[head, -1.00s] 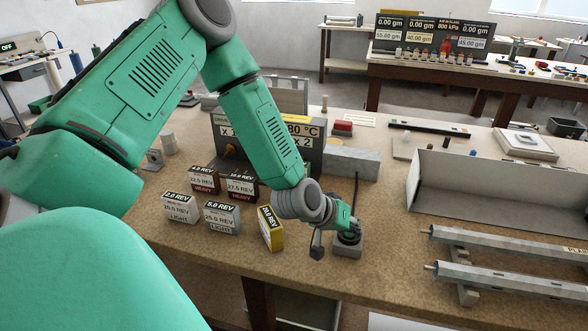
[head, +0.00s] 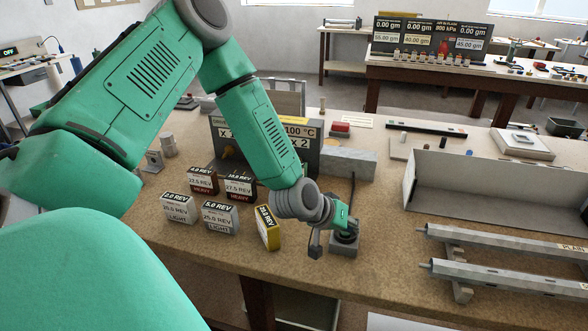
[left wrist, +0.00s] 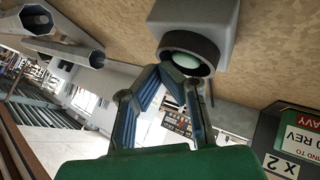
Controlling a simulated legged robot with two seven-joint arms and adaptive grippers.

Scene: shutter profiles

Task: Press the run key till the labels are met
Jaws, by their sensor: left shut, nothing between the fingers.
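The key is a grey box (head: 343,245) with a dark ring, on the bench's front part. In the left wrist view the ring (left wrist: 190,42) surrounds a pale green button (left wrist: 183,61). My left gripper (left wrist: 172,75) is shut and empty, its tips at the button; exact contact is hard to tell. In the head view the left gripper (head: 338,232) is over the key and partly hides it. A dark display unit (head: 302,134) behind my arm reads 100 °C and x 2. Two light counter boxes (head: 178,208) (head: 221,218) and two heavy ones (head: 203,181) (head: 239,186) carry REV labels. My right gripper is not in view.
A yellow REV box (head: 268,228) stands close left of my left wrist. A grey block (head: 348,162) lies behind the key. A long metal trough (head: 475,185) and two profile bars (head: 505,245) (head: 510,278) take up the right side.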

